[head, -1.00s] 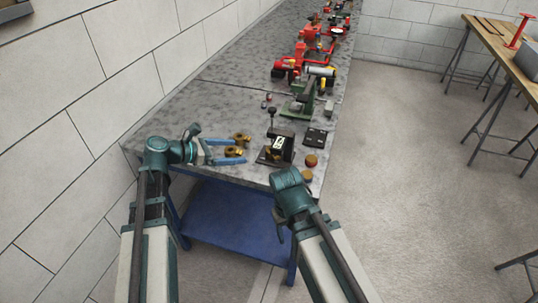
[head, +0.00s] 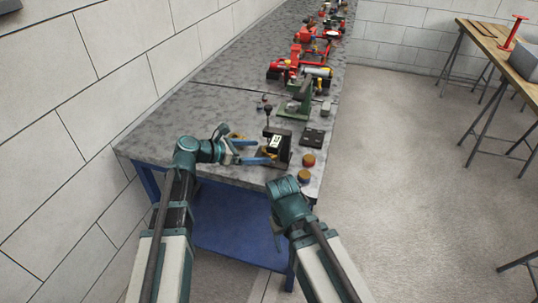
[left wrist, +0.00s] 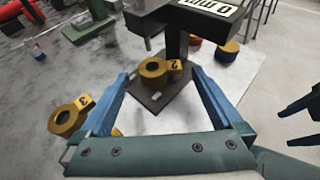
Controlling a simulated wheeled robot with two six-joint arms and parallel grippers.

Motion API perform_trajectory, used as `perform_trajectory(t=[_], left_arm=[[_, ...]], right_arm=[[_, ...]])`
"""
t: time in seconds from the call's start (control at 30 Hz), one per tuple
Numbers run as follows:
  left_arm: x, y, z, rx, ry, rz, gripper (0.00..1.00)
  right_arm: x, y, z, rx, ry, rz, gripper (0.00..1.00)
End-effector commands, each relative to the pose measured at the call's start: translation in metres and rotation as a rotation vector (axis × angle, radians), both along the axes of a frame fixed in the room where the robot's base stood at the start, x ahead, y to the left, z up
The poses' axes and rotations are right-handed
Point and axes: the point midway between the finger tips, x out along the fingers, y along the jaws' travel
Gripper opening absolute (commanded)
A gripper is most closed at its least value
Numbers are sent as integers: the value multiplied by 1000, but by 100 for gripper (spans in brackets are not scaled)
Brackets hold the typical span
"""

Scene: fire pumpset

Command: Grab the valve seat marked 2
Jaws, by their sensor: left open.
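The valve seat marked 2 is a brass ring with a yellow numbered tab (left wrist: 154,74) in the left wrist view. It appears over the dark base plate of the black press-like device and lies between my left fingers in the picture. My left gripper (head: 264,151) is open and empty; its blue fingers also frame the seat in the left wrist view (left wrist: 160,74). Whether they touch it cannot be told. A seat marked 3 (left wrist: 68,116) lies to the left. My right gripper's dark fingers (left wrist: 285,126) stand apart at the right edge; the head view hides them.
The black device (head: 275,146) with a numeric display stands by my left fingers. Two round-topped pieces (head: 308,160) are to its right, near the bench edge. A green stand (head: 299,101) and red pump parts (head: 297,68) are farther along. Bare grey bench (head: 160,130) lies left.

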Motion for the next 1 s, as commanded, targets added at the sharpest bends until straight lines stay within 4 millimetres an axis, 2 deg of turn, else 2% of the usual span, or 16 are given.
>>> perform_trajectory(t=[0.23, 0.5, 1.0], left_arm=[[15, -29, -17, 1, 0, -2, 100], [16, -33, -16, 1, 0, 0, 98], [16, -33, -16, 0, 0, 0, 8]], right_arm=[[0, 0, -17, 0, 0, 0, 61], [0, 0, -16, 0, 0, 0, 61], [0, 0, -16, 0, 0, 0, 61]])
